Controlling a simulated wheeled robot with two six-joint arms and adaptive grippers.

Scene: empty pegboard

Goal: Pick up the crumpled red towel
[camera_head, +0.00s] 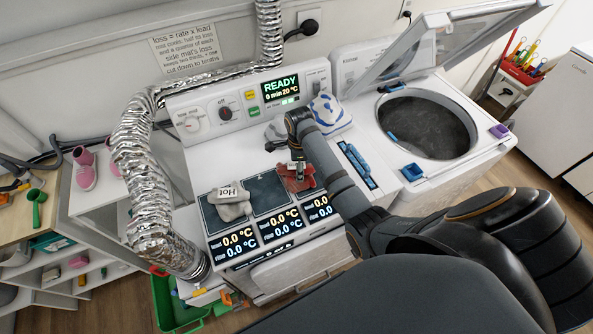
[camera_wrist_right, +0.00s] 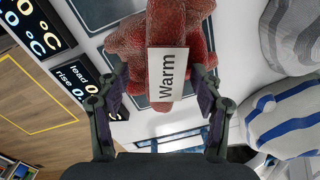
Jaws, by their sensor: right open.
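The crumpled red towel (camera_head: 306,183) lies on a dark pad on top of the white machine, partly hidden by my right gripper in the head view. In the right wrist view the towel (camera_wrist_right: 124,44) fills the top middle and bears a white tag reading "Warm" (camera_wrist_right: 168,75). My right gripper (camera_wrist_right: 160,80) is open, its fingers on either side of the towel's near part. I cannot tell whether the fingers touch it. In the head view the right gripper (camera_head: 297,170) is over the towel. My left gripper is not in view.
A grey cloth tagged "Hot" (camera_head: 234,208) lies on the left pad. The middle pad (camera_head: 267,190) is bare. A white cloth with blue marks (camera_head: 330,112) lies behind. An open-lidded washer tub (camera_head: 430,125) is at right; a silver hose (camera_head: 140,180) runs at left.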

